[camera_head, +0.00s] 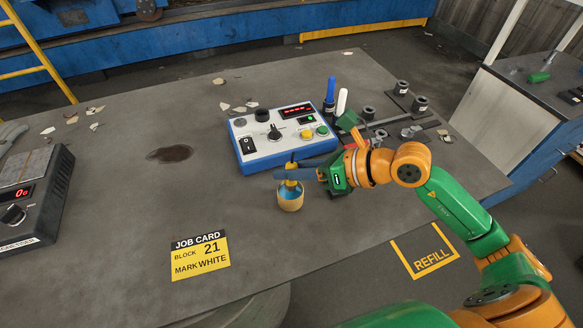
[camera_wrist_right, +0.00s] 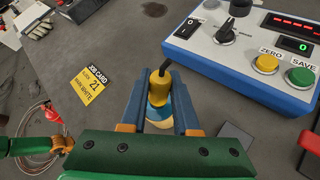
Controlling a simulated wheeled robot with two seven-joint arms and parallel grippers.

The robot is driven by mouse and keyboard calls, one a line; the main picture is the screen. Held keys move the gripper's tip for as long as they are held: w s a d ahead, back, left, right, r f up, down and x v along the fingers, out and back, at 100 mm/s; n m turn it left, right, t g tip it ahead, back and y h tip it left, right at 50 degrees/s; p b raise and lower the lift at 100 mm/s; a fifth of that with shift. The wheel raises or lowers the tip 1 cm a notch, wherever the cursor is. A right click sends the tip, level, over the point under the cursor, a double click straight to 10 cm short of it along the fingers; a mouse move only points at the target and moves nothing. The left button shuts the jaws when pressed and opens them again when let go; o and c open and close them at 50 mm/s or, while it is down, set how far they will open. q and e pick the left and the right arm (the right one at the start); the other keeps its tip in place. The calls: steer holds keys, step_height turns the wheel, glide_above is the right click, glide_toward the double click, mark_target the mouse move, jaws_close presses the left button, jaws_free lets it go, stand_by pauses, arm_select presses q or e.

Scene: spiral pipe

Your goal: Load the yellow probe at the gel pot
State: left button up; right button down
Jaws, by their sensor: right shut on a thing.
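My right gripper (camera_head: 288,172) is shut on the yellow probe (camera_head: 291,164). In the right wrist view the probe (camera_wrist_right: 160,84) stands roughly upright between the two blue fingers (camera_wrist_right: 161,100), with a black cable at its top. The gel pot (camera_head: 290,201), orange-yellow with blue inside, stands on the table directly below the fingers. Part of the pot (camera_wrist_right: 158,122) shows under the probe in the wrist view. The probe's lower end is hidden, so I cannot tell whether it touches the gel.
A blue-and-white control box (camera_head: 280,133) with knobs and buttons stands just behind the pot. A blue marker (camera_head: 330,92) and a white marker (camera_head: 341,102) stand behind it. The job card (camera_head: 200,254) reads block 21, mark white.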

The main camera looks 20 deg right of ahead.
mark_target(291, 165)
steer(key=shift+s+f+b, duration=0.1)
steer(key=shift+f+b, duration=0.5)
stand_by(1.2)
step_height(291, 165, up, 7)
steer(key=p, duration=0.5)
steer(key=shift+r+p, duration=0.2)
steer(key=shift+p, duration=0.2)
steer(key=shift+f, duration=0.1)
